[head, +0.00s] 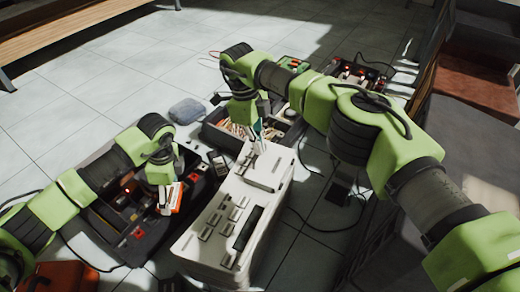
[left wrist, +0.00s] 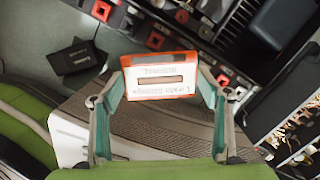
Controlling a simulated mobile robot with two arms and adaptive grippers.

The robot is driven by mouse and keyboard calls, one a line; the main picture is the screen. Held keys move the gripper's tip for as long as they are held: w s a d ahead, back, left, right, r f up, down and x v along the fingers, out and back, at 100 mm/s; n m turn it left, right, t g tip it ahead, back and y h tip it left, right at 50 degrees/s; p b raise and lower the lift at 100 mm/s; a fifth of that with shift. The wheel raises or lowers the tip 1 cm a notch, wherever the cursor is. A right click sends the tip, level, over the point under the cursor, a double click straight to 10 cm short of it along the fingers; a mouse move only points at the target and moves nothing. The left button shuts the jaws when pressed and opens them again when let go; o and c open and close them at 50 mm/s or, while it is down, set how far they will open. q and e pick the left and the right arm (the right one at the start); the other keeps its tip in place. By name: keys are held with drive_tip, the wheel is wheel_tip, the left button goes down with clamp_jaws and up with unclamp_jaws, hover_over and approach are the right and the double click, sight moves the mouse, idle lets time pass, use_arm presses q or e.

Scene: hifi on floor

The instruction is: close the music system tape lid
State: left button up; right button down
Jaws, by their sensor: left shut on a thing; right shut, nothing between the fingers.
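The music system (head: 212,240) is a long white unit with rows of buttons and a dark slot, lying on the floor in the middle of the head view. Its far end carries a raised white panel (head: 266,172); I cannot tell whether this is the tape lid or how far it is open. My right gripper (head: 259,134) is shut and empty, with its teal fingers just above the far end of the unit. My left gripper (head: 170,199) is shut on an orange and white cassette (left wrist: 161,77), left of the unit. The cassette also shows in the head view (head: 177,197).
A dark open case (head: 138,235) with several compartments lies left of the music system. Another box of small parts (head: 214,133) is behind it. A grey-blue pouch (head: 186,111) lies on the tiles. Cables run along the floor at right. Tiles at upper left are clear.

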drive_tip(key=shift+w+a+f+b, duration=0.1)
drive_tip(key=shift+a+f+b, duration=0.1)
drive_tip(key=shift+b, duration=0.45)
idle(0.3)
wheel_tip(320, 180, up, 10)
idle(0.4)
